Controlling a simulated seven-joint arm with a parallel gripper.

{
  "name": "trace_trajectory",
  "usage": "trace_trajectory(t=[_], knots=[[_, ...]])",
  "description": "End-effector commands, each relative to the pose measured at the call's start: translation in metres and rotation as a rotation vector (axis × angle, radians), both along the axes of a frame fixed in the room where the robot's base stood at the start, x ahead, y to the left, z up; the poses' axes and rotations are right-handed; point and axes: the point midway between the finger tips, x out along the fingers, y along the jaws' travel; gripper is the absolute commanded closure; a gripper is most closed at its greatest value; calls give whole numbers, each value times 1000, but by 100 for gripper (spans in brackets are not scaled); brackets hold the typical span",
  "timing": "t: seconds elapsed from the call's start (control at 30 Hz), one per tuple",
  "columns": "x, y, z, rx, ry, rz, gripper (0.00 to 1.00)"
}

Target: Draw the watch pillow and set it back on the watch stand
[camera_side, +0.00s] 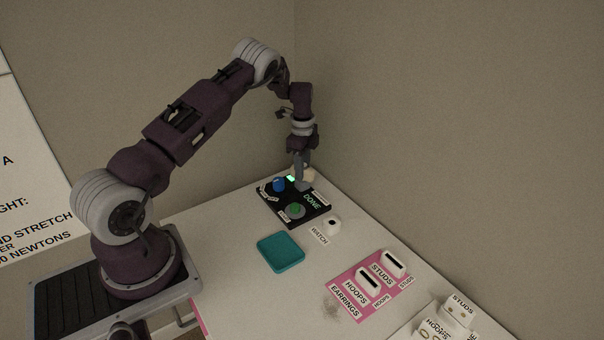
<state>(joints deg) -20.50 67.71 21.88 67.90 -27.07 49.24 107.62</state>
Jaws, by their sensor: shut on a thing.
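The watch stand (333,225) is a small white block with a dark opening, behind the WATCH label on the white table. My gripper (303,178) points down over the far right part of the black panel, behind and left of the stand. It is shut on a small cream thing (311,174), which looks like the watch pillow; the fingers partly hide it. A grey shape (304,186) shows just below the fingers, and I cannot tell whether it is part of the panel or of what I hold.
The black DONE panel (285,214) carries a blue knob (279,184), a green button (295,209) and a lit green light (291,178). A teal tray (281,252) lies in front. A pink earrings mat (345,302) with white slotted blocks is at right. Walls stand close behind.

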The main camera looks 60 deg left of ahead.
Motion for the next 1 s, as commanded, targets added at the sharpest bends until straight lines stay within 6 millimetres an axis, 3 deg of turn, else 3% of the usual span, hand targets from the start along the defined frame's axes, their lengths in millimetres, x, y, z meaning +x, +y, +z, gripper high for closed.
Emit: trace_trajectory(t=[1.0], knots=[[0, 0, 12, 0, -1, 0, 100]])
